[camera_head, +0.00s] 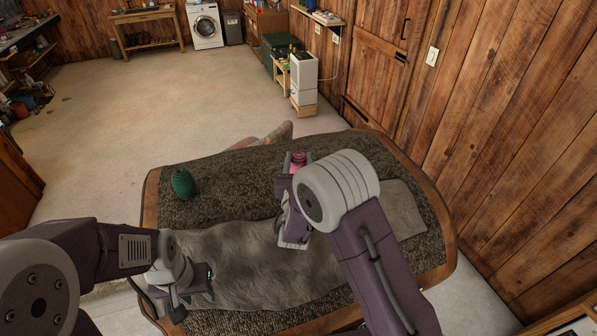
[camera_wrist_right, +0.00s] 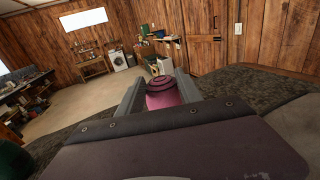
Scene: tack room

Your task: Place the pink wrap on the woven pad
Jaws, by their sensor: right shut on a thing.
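The pink wrap (camera_head: 298,157) is a small roll, held between the two fingers of my right gripper (camera_head: 293,178) above the far middle part of the table. In the right wrist view the pink wrap (camera_wrist_right: 165,94) sits between the grey fingers (camera_wrist_right: 160,92), its ringed end showing. A dark brown, coarse-textured covering that looks woven, likely the woven pad (camera_head: 230,170), spreads over the table top. My left gripper (camera_head: 190,301) is low over the table's near left part, empty as far as I see; its finger gap is not clear.
A rumpled grey cloth (camera_head: 250,262) lies across the covering. A dark green roll (camera_head: 183,183) stands at the far left. The table's wooden rim (camera_head: 447,225) curves around. A pinkish patterned thing (camera_head: 270,135) shows behind the far edge. The covering between green roll and right gripper is clear.

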